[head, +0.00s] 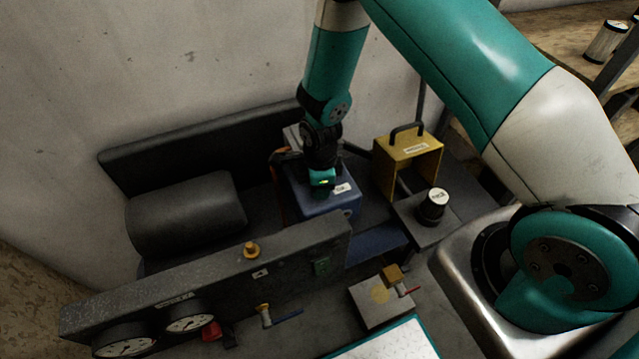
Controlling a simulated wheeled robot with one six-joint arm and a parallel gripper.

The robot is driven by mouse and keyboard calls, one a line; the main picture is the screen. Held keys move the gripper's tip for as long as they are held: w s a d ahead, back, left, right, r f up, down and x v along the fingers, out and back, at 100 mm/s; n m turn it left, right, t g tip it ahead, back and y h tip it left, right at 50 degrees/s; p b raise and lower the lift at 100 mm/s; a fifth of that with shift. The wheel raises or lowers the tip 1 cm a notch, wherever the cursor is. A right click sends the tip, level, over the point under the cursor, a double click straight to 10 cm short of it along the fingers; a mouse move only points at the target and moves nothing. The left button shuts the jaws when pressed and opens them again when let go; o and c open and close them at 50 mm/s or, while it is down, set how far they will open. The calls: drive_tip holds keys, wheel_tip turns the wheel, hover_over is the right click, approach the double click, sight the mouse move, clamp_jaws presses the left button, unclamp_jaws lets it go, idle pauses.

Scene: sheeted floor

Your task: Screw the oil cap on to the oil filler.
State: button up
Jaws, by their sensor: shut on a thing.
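My gripper (322,183) points down over the front part of the blue box (325,203), which carries a small white label. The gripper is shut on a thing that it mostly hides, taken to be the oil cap. My wrist and the gripper body cover the box top, so the oil filler under them does not show. I cannot tell whether the cap touches the filler or how far it is turned.
A yellow handled housing (407,150) and a black round part with a pale label (433,205) stand right of the box. A grey panel (215,275) with gauges (125,340) and a brass fitting (251,250) runs in front. A dark cylinder (187,215) lies left.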

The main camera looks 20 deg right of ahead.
drive_tip(key=m, duration=0.4)
drive_tip(key=shift+m, duration=0.4)
drive_tip(key=o, duration=1.1)
drive_tip(key=shift+c, duration=0.8)
